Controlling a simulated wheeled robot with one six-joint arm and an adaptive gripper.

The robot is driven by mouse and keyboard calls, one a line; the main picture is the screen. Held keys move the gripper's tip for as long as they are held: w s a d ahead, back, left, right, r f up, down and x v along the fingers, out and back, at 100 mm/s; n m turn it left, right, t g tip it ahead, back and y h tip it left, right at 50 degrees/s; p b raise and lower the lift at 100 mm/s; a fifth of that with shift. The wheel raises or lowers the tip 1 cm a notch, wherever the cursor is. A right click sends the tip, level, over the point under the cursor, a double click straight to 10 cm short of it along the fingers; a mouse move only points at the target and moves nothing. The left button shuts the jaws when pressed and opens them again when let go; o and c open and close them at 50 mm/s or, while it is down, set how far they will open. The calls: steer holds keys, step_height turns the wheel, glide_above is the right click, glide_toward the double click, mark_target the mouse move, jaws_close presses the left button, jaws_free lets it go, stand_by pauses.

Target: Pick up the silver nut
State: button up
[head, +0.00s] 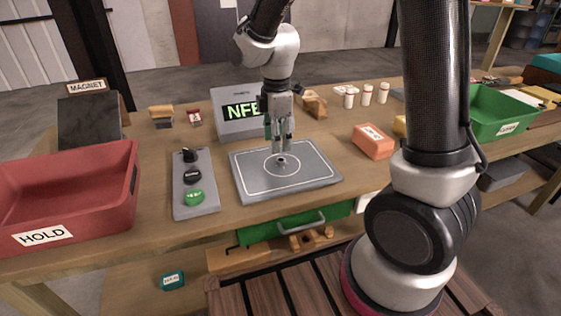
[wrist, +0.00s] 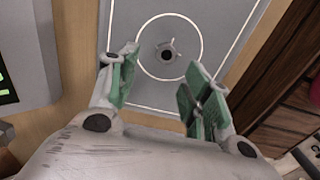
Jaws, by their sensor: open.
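The silver nut (head: 281,161) sits on the grey detector plate (head: 310,178), inside the white circle. In the wrist view the small nut (wrist: 167,54) has a dark hole in its middle, and the plate (wrist: 128,20) lies around it. My gripper (head: 283,147) hangs above the nut, pointing down. In the wrist view my gripper (wrist: 160,80) is open, its green-padded fingers apart and nothing between them; the nut appears beyond the fingertips. I cannot tell the exact gap between the fingertips and the nut.
Behind the plate stands a display box (head: 228,126) with green letters. A button panel (head: 195,183) is left of the plate. A red HOLD bin (head: 65,198) is at far left, an orange block (head: 373,142) at right, and a green bin (head: 497,112) farther right.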

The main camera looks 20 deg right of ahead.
mark_target(279, 160)
steer(key=f, duration=0.5)
steer(key=shift+s+d+f, duration=0.15)
steer(key=shift+s+f, duration=0.2)
steer(key=shift+c, duration=0.2)
jaws_close()
